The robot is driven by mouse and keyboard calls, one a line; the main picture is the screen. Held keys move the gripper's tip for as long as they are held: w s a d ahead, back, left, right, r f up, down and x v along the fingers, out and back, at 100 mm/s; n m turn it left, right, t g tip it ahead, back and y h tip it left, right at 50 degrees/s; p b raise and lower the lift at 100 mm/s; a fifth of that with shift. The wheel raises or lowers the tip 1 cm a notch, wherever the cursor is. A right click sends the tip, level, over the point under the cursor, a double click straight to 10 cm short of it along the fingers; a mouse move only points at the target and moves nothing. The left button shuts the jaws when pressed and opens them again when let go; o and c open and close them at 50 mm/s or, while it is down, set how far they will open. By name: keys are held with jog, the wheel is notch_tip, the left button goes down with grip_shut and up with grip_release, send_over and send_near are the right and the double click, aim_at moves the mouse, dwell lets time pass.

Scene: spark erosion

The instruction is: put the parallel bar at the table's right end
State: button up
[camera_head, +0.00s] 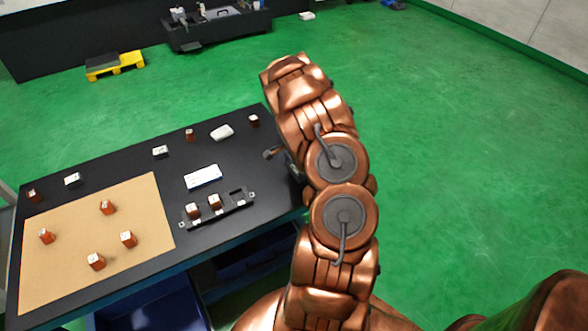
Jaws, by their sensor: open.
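The black-topped table (205,155) stands at the left, and its right end lies beside and partly behind my arm. I cannot single out the parallel bar for certain. Small dark pieces with pale tops lie along the far side, one near the middle (160,151) and one at the left (72,180).
Several copper blocks stand on a tan mat (150,205). A black holder (235,208) carries two more. A white slab (203,177) and a white rounded item (222,132) lie on the table. Blue bins (150,310) sit below. Green floor right of my arm is clear.

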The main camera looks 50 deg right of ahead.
aim_at(294, 169)
notch_tip(294, 169, up, 12)
jog(key=s+a+r+n, duration=0.3)
jog(key=a+r+n, duration=0.2)
jog(key=a+r, duration=0.6)
jog(key=s+a+r+n+g, duration=0.1)
jog(key=s+a+r+n, duration=0.15)
jog(key=a, duration=0.45)
jog(key=s+a+r+n, duration=0.1)
jog(key=s+a+n, duration=0.2)
jog(key=a, duration=0.4)
jog(key=s+a+r+n+g, duration=0.1)
jog(key=s+a+n+g, duration=0.1)
jog(key=s+a+n, duration=0.9)
jog(key=s+a, duration=0.3)
jog(key=s, duration=0.4)
jog(key=shift+s+a+r, duration=0.15)
jog(key=shift+s+r, duration=0.2)
notch_tip(294, 169, up, 18)
jog(key=t+p, duration=0.1)
jog(key=p, duration=1.5)
jog(key=shift+w+p, duration=0.35)
jog(key=shift+w, duration=0.05)
